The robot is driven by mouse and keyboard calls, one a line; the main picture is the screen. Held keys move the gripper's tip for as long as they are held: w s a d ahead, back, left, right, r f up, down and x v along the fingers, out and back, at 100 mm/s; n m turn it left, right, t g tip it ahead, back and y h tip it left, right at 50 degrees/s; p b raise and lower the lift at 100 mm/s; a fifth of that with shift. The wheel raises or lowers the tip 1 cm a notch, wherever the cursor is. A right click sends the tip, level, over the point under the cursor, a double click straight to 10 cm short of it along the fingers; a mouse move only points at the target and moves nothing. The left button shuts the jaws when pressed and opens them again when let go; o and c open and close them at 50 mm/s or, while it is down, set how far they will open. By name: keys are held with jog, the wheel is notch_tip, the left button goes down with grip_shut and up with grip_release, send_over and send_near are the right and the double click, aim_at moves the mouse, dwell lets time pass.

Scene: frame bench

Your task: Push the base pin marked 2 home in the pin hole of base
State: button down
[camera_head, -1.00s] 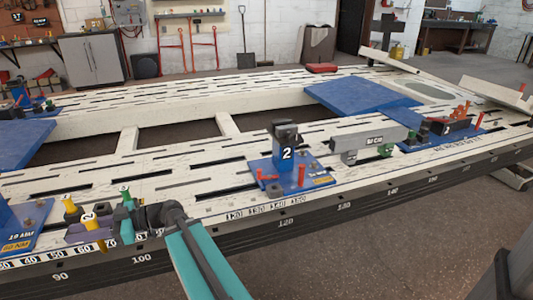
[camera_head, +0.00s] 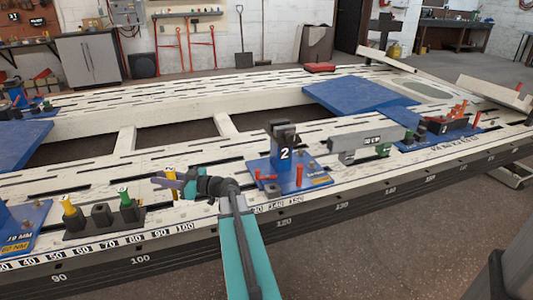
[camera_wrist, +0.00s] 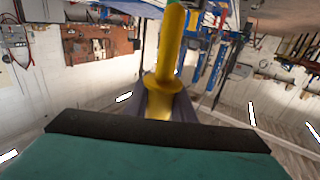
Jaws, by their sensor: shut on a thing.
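My gripper (camera_head: 172,184) is shut on a yellow pin (camera_head: 169,174), held above the white bench to the right of the pin rack. In the wrist view the yellow pin (camera_wrist: 170,45) has a collar and sits between the jaws, its long part pointing away from the wrist. Its number is not readable now. I cannot make out the pin hole.
The dark pin rack (camera_head: 84,229) holds a yellow pin (camera_head: 70,208) at left and a green pin (camera_head: 126,203) at right; its middle socket (camera_head: 101,214) is empty. A grey beam (camera_head: 368,140) and another blue plate lie right of the marked post. Red pins stand on the plate.

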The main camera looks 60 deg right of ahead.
jog(key=s+d+f+m+h, duration=0.1)
jog(key=s+d+h, duration=0.3)
jog(key=d, duration=0.9)
jog(key=s+d+f+m+h, duration=0.1)
jog(key=s+d+m+h, duration=0.3)
jog(key=s+d, duration=0.4)
jog(key=s+d+f+m+h, duration=0.1)
jog(key=s+d+m+h, duration=0.2)
jog(key=d, duration=1.5)
jog(key=s+h, duration=0.1)
jog(key=s, duration=0.2)
jog(key=shift+d+f+h+p, duration=0.15)
jog(key=shift+d+h+p, duration=0.15)
jog(key=shift+d+p, duration=0.1)
jog(key=shift+a+f+b, duration=0.1)
jog(key=shift+f+b, duration=0.05)
jog(key=shift+b, duration=0.95)
jog(key=shift+f+b, duration=2.75)
jog(key=shift+b, duration=0.5)
jog(key=shift+b, duration=2.2)
